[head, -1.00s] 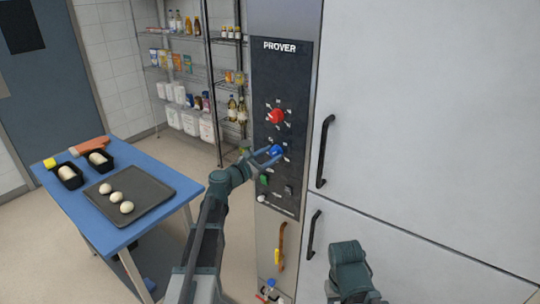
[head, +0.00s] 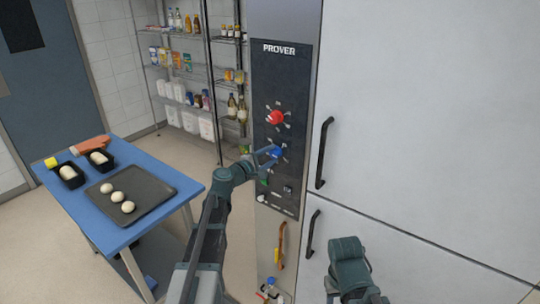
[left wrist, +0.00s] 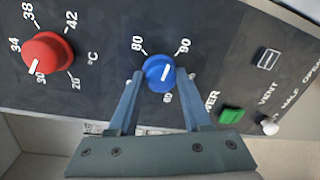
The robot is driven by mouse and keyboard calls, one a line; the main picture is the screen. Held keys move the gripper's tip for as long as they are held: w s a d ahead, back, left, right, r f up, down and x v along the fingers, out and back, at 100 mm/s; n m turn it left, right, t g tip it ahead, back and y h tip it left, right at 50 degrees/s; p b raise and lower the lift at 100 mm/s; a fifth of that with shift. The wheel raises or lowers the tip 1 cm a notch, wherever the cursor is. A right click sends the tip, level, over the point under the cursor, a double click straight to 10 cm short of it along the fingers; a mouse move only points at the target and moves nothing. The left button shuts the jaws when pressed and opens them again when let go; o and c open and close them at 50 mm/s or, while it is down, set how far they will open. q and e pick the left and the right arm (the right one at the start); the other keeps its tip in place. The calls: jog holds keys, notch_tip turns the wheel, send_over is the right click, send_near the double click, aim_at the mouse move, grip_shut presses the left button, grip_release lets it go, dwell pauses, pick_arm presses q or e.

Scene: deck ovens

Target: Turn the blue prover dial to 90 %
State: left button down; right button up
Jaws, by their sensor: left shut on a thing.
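The blue prover dial (head: 277,153) is on the dark control panel (head: 266,205), below the red dial. In the left wrist view the blue dial (left wrist: 153,66) shows a slanted white mark, its upper end leaning toward the 90 side. The labels 80 and 90 show above it, and one reading 60 below right. My left gripper (head: 272,153) is shut on the blue dial. In the left wrist view its two fingers (left wrist: 159,76) reach up on either side of the dial. My right arm shows at the lower right; its gripper fingers do not show.
The red °C dial (left wrist: 48,53) sits beside the blue one; a green switch (left wrist: 231,115) is on the other side. Door handles (head: 323,152) stick out right of the panel. A blue table (head: 100,222) with a tray (head: 150,195) stands left.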

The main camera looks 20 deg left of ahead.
pick_arm(q)
jog(key=shift+d+m+y, duration=0.15)
jog(key=shift+m+y, duration=0.15)
jog(key=shift+m, duration=1.6)
jog(key=shift+c, duration=1.8)
grip_release()
jog(key=shift+w, duration=0.1)
jog(key=p+v, duration=0.1)
jog(key=v, duration=1.3)
jog(key=shift+p, duration=0.35)
jog(key=shift+f, duration=0.1)
